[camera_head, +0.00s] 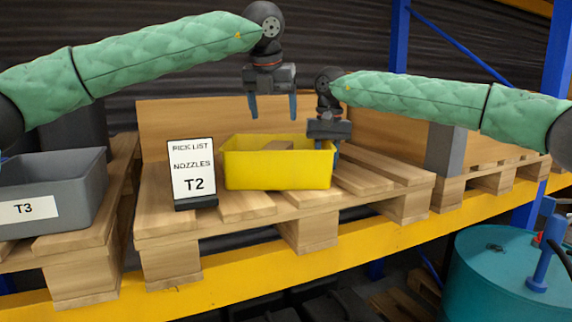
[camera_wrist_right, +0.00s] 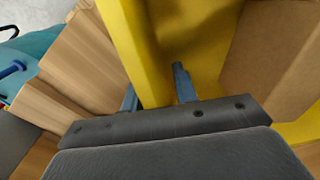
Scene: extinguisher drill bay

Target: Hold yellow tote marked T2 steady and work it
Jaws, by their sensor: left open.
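The yellow tote (camera_head: 278,177) stands upright on a wooden pallet, behind and right of a card (camera_head: 193,170) reading "PICK LIST NOZZLES T2". A brown block or box (camera_head: 280,146) shows inside the tote, and also in the right wrist view (camera_wrist_right: 265,60). My left gripper (camera_head: 273,112) is open and empty, pointing down above the tote and apart from it. My right gripper (camera_wrist_right: 157,94) is shut on the tote's right end wall, one finger inside and one outside. The tote's yellow wall (camera_wrist_right: 138,45) runs between these fingers. In the head view its inner finger is hidden.
A grey tote marked T3 (camera_head: 85,187) stands on the left pallet. A wooden board (camera_head: 180,118) rises behind the yellow tote. A yellow rack beam (camera_head: 225,285) runs along the front. A teal drum (camera_head: 500,280) stands low at right. Pallet slats (camera_head: 370,178) right of the tote are bare.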

